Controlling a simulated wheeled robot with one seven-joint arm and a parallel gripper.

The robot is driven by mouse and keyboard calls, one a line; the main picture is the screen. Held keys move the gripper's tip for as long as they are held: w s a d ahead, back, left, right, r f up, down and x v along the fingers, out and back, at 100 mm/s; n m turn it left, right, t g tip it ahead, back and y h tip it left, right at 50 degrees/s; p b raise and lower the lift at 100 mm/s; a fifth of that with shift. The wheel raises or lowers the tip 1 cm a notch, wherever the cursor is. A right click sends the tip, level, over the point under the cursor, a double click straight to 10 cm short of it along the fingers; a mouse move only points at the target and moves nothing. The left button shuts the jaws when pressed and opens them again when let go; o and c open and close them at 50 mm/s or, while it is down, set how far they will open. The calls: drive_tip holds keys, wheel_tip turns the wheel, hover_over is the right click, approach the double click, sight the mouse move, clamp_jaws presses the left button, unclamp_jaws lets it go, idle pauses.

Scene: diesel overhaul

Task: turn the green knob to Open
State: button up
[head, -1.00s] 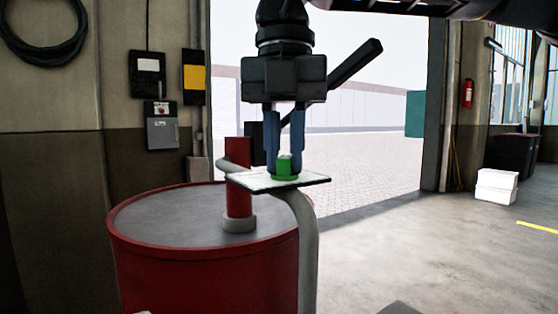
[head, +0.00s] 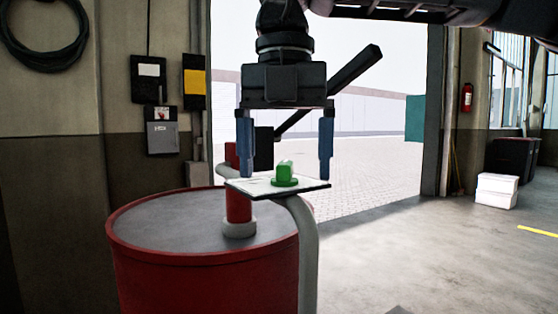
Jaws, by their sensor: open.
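The green knob (head: 285,172) stands on a thin white plate (head: 252,186) in the middle of the head view. It has a round base and an upright grip bar. Any Open marking is too small to read. My gripper (head: 285,174) is directly above and around the knob. Its two blue fingers are wide apart, one well to the left and one well to the right of the knob, with clear gaps and no contact visible. The fingertips reach down to about the plate's level in the picture.
A red drum (head: 190,270) with a grey top stands just left of the plate. A red pump post (head: 237,200) rises from it, with a grey pipe (head: 308,250) curving down beside it.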

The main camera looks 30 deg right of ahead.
wheel_tip(320, 180, up, 7)
drive_tip(key=p, duration=0.4)
drive_tip(key=shift+r+p, duration=0.1)
drive_tip(key=shift+p, duration=0.25)
